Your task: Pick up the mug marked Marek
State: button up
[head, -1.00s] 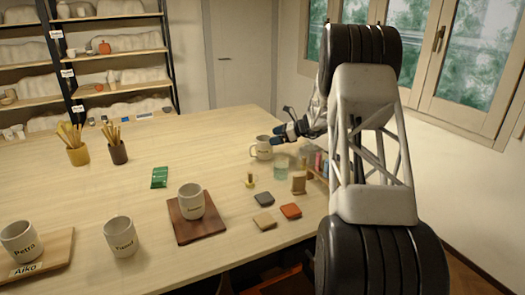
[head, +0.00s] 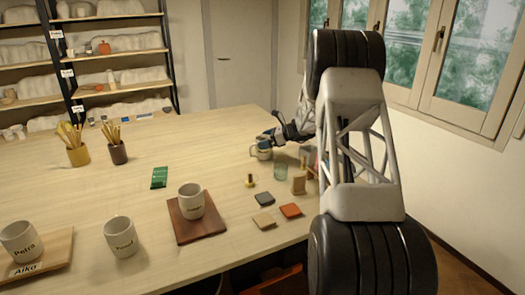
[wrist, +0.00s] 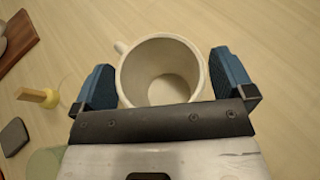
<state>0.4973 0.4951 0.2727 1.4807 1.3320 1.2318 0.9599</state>
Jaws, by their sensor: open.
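A pale mug (head: 262,153) stands on the far right part of the table; the name on it is not readable. My gripper (head: 266,139) is at this mug. In the wrist view my gripper (wrist: 162,80) is open, with a blue finger on each side of the mug (wrist: 160,65), which looks empty. Its handle points to the upper left there. Other mugs stand nearer: one marked Petra (head: 20,241), one that seems to read Yusuf (head: 121,238), and one with unclear lettering (head: 191,201). I see no readable Marek.
The Petra mug is on a board (head: 62,246) labelled Aiko; the unclear one is on a red-brown board (head: 207,229). A green glass (head: 280,169), a yellow-based tool (head: 250,181), a wooden block (head: 298,184) and small tiles (head: 264,199) lie near my arm. Brush pots (head: 78,155) stand far left.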

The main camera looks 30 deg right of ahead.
jog(key=shift+a, duration=0.1)
dwell(0.5)
jog(key=c, duration=0.9)
jog(key=shift+r, duration=0.1)
jog(key=shift+c, duration=0.2)
notch_tip(320, 180, up, 18)
dwell(0.7)
